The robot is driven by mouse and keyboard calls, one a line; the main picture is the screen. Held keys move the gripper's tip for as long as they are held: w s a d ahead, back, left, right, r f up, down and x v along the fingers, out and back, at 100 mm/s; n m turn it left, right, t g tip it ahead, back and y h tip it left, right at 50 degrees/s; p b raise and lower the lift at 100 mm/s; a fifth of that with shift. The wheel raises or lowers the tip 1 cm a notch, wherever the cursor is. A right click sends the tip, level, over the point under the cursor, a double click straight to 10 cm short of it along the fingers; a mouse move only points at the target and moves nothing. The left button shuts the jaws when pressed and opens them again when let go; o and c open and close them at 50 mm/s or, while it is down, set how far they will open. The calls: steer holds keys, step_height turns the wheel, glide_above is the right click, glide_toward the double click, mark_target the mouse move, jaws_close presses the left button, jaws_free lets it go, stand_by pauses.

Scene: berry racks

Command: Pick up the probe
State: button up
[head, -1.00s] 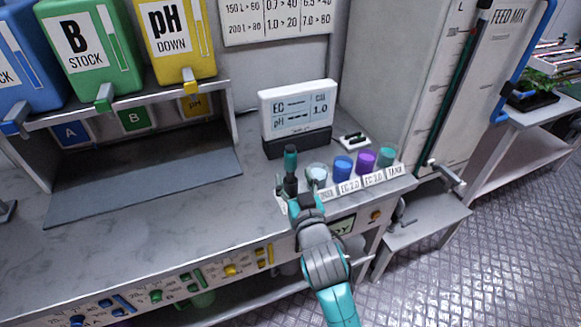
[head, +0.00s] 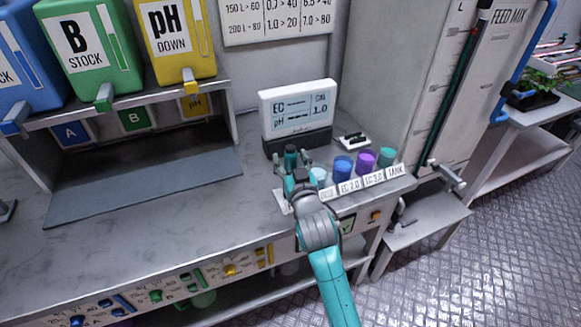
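The probe (head: 291,152) stands upright on the counter in front of the EC/pH meter, with a teal and black top. My gripper (head: 292,167) is at the probe, with its fingers spread to either side of the probe's upper part. A gap seems to show between the fingers and the probe, so the gripper looks open. The lower part of the probe is hidden behind my gripper. The EC/pH meter (head: 298,112) stands just behind, its screen showing "CAL 1.0".
Right of my gripper stand a pale cup (head: 319,174), a blue cup (head: 342,165), a purple cup (head: 365,160) and a teal cup (head: 386,157), with labels in front. A small white tray (head: 354,139) lies behind them. The counter (head: 180,215) to the left is clear.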

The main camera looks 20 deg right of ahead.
jaws_close()
